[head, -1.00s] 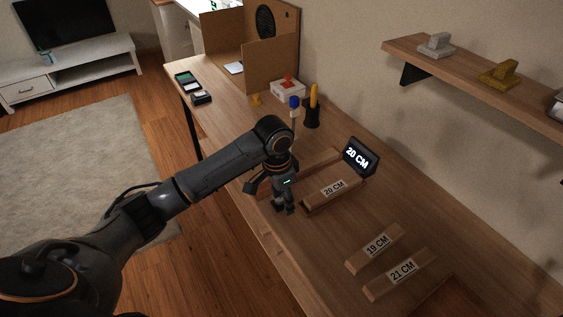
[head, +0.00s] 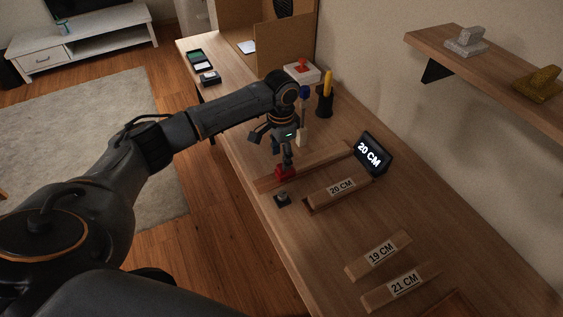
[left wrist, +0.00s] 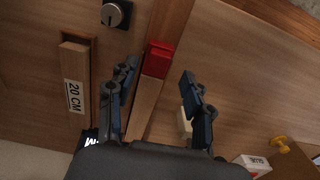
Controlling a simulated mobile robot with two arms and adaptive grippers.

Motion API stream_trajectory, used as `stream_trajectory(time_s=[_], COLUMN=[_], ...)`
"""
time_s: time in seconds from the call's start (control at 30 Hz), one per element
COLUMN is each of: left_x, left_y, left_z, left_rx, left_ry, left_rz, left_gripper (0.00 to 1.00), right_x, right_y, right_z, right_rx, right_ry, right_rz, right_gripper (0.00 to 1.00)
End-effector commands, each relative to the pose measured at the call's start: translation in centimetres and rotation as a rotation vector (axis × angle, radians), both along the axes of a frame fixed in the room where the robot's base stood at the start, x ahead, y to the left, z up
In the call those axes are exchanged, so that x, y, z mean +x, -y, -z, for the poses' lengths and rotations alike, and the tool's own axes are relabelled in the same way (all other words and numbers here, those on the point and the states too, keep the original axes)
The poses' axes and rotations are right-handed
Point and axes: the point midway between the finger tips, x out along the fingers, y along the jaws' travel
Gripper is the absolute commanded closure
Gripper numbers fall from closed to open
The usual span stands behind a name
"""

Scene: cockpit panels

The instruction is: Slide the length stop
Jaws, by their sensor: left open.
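The red length stop (head: 285,173) sits at the near left end of a long wooden rail (head: 325,161) on the workbench. In the left wrist view the red stop (left wrist: 157,59) lies on the rail just beyond my fingertips, roughly in line with the gap between them. My left gripper (head: 288,160) is open above the rail, close to the stop; its fingers (left wrist: 157,78) are apart with nothing clamped. I cannot tell whether they touch the stop. My right gripper is not in view.
A small dark knob (head: 282,199) stands beside the rail. A block labelled 20 CM (head: 341,188) and a 20 CM display (head: 371,154) are nearby. Blocks labelled 19 CM (head: 379,256) and 21 CM (head: 402,287) lie nearer. A dark pen cup (head: 325,102) stands farther back.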

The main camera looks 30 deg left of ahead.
Motion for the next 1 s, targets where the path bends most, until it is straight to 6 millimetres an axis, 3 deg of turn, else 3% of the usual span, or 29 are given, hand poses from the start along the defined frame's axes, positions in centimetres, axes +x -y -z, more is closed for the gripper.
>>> stream_trajectory(time_s=[0.17,0.3,0.63,0.9,1.0], left_x=[0.0,0.0,0.0,0.0,0.0], left_y=[0.0,0.0,0.0,0.0,0.0], left_z=[2.8,4.0,4.3,4.3,4.3], left_rx=[0.001,0.001,0.001,0.0,0.0], left_ry=[-0.001,-0.001,0.001,0.001,0.001], left_rz=[0.001,0.001,0.001,0.001,0.001], left_gripper=[0.49,0.49,0.49,1.0,1.0], right_x=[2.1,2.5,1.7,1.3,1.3], right_y=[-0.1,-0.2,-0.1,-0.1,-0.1], right_z=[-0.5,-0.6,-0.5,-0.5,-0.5], right_rx=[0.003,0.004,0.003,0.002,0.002], right_ry=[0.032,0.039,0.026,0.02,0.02], right_rz=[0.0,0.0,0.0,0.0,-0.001], right_gripper=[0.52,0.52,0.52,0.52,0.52])
